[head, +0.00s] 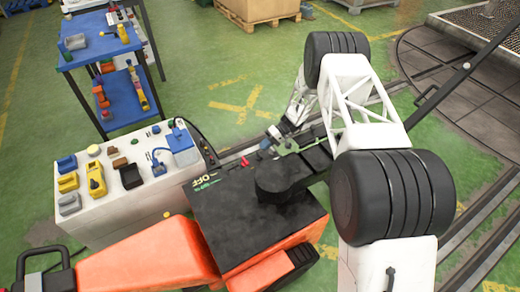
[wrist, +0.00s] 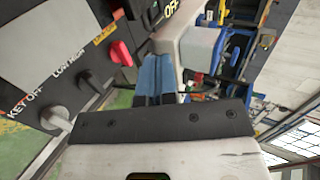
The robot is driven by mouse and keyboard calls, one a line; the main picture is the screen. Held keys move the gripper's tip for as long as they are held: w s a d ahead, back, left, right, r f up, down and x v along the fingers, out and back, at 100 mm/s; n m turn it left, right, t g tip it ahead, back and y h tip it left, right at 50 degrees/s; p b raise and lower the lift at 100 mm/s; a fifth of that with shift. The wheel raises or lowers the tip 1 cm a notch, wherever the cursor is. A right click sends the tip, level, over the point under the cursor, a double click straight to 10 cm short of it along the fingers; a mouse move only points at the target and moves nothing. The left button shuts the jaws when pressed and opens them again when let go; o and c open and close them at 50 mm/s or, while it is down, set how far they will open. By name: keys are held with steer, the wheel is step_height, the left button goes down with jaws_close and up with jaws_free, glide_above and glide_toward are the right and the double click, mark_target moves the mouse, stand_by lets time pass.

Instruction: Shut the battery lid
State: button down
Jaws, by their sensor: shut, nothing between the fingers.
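An orange machine (head: 150,258) with a black top cover (head: 235,213) stands in the lower middle of the head view. I cannot tell for sure which part is the battery lid; the black cover looks flat. My gripper (head: 274,133) is shut and empty beyond the cover, near the machine's narrow front part. In the wrist view my gripper's blue fingers (wrist: 153,62) are together beside a dark control panel (wrist: 85,50). The panel has a red knob (wrist: 121,53) and a grey key switch (wrist: 56,116). Contact between fingertips and machine cannot be made out.
A white bench (head: 120,205) on the left holds a blue case (head: 183,143), a yellow meter (head: 96,179) and other small items. A blue shelf cart (head: 95,48) stands behind it. Rails (head: 480,225) run at the right towards the turntable (head: 465,75).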

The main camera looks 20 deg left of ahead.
stand_by(0.4)
step_height(320, 180, up, 6)
steer(key=r+t+h, duration=0.1)
steer(key=t+h, duration=0.8)
glide_above(248, 174)
steer(key=s+a, duration=0.1)
steer(key=shift+s+a+f, duration=0.1)
steer(key=shift+a+f, duration=0.05)
steer(key=shift+f, duration=0.1)
steer(key=shift+f, duration=0.1)
steer(key=shift+w+d+f, duration=0.2)
steer(key=shift+f, duration=2.1)
steer(key=shift+w+d+f, duration=0.15)
steer(key=shift+f, duration=2.1)
steer(key=shift+w+d+f, duration=0.2)
steer(key=shift+f, duration=2.1)
